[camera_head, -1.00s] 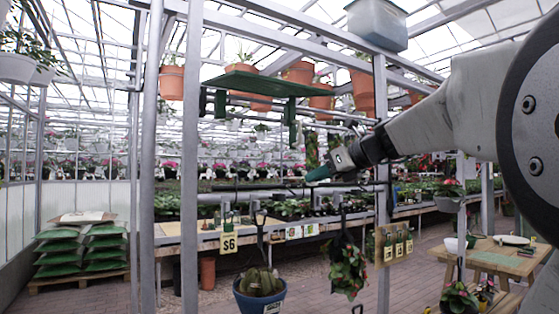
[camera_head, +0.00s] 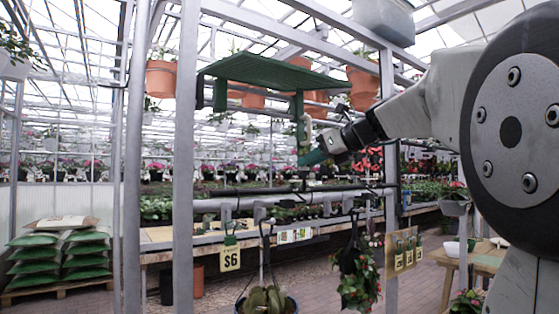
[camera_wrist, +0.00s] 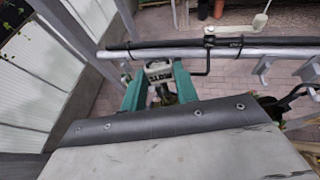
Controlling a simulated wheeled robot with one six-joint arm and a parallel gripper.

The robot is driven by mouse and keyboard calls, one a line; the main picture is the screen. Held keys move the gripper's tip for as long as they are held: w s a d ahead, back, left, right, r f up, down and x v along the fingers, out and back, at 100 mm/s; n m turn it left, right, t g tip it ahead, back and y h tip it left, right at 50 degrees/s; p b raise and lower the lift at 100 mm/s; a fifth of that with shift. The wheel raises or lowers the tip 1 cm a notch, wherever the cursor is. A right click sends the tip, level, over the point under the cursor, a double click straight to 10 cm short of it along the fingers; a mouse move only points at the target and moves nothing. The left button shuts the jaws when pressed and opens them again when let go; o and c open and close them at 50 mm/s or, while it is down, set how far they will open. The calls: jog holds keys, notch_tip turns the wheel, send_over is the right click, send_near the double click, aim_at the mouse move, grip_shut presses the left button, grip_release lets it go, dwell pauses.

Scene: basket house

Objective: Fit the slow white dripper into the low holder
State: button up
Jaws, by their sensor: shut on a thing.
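My gripper (camera_head: 312,157) has teal fingers and points left, below the green shelf in the head view. In the wrist view my gripper (camera_wrist: 158,92) is shut on a white dripper (camera_wrist: 158,78) with dark lettering that reads SLOW upside down. The dripper's lower part is partly hidden between the fingers. A black bracket (camera_wrist: 208,58) with a bent rod is clamped to the rail, right of the dripper and apart from it. I cannot tell which of these is the low holder.
A grey rail (camera_wrist: 170,51) with a black pipe crosses just beyond my fingers. The green shelf (camera_head: 270,72) hangs above my gripper, between metal posts. A $6 tag (camera_head: 230,258) and hanging plants (camera_head: 357,280) are below the rail. Stacked green bags (camera_head: 85,255) stand at left.

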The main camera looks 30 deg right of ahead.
jog(key=w+f, duration=0.1)
jog(key=w, duration=0.6)
jog(key=shift+w+a+f, duration=0.15)
jog(key=shift+w+f, duration=0.05)
jog(key=shift+w, duration=0.05)
jog(key=shift+s, duration=0.15)
dwell(0.8)
dwell(0.5)
jog(key=shift+f, duration=1.45)
jog(key=shift+f, duration=0.15)
jog(key=shift+f, duration=1.35)
jog(key=o, duration=0.8)
